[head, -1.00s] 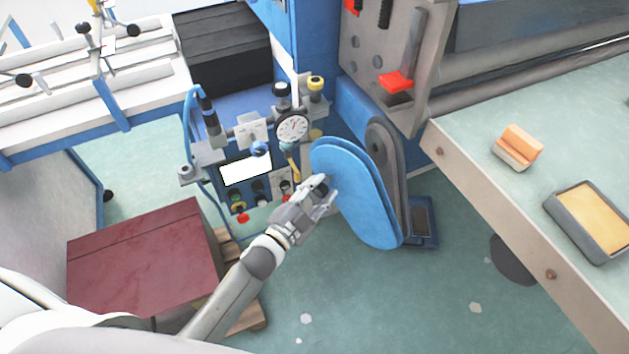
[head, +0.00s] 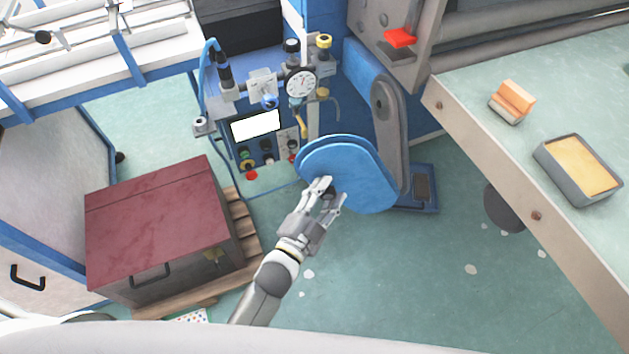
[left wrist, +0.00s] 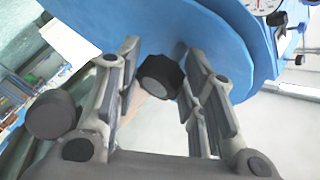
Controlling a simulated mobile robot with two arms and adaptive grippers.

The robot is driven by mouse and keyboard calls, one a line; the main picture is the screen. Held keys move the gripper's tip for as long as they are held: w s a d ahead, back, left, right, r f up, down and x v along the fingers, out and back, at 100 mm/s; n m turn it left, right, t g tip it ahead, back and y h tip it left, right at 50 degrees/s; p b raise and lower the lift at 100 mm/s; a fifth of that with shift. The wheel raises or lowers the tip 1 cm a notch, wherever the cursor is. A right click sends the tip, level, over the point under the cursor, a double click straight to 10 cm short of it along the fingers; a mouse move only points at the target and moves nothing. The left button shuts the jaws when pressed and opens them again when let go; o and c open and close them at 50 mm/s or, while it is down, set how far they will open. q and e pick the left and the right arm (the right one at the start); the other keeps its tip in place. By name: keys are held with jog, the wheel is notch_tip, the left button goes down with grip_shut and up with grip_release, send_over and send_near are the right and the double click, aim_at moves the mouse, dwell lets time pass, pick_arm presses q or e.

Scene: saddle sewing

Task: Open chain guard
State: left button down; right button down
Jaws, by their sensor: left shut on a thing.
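The blue chain guard (head: 365,182) stands swung out from the grey chain housing (head: 386,110), angled toward me, at the middle of the head view. In the left wrist view the guard's blue panel (left wrist: 140,22) fills the top. A black knob (left wrist: 160,82) sticks out of its face between my fingers. My left gripper (head: 330,190) is shut on this knob, at the lower left part of the guard; it also shows in the left wrist view (left wrist: 158,95). My right gripper is not in view.
A dark red chest (head: 150,225) on a wooden pallet stands at the left. A control panel with a dial gauge (head: 301,83) is behind the guard. A green-topped table (head: 540,90) with an orange block and a grey tray is at the right. The floor in front is clear.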

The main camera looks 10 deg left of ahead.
pick_arm(q)
jog(key=shift+s+d+f, duration=0.1)
jog(key=shift+s+d, duration=0.45)
jog(key=shift+s, duration=0.25)
jog(key=shift+s+d, duration=0.5)
jog(key=shift+s, duration=0.25)
jog(key=c, duration=1.3)
grip_release()
jog(key=o, duration=0.3)
jog(key=shift+d, duration=0.2)
jog(key=shift+w, duration=0.1)
jog(key=shift+a, duration=0.15)
jog(key=v, duration=1.2)
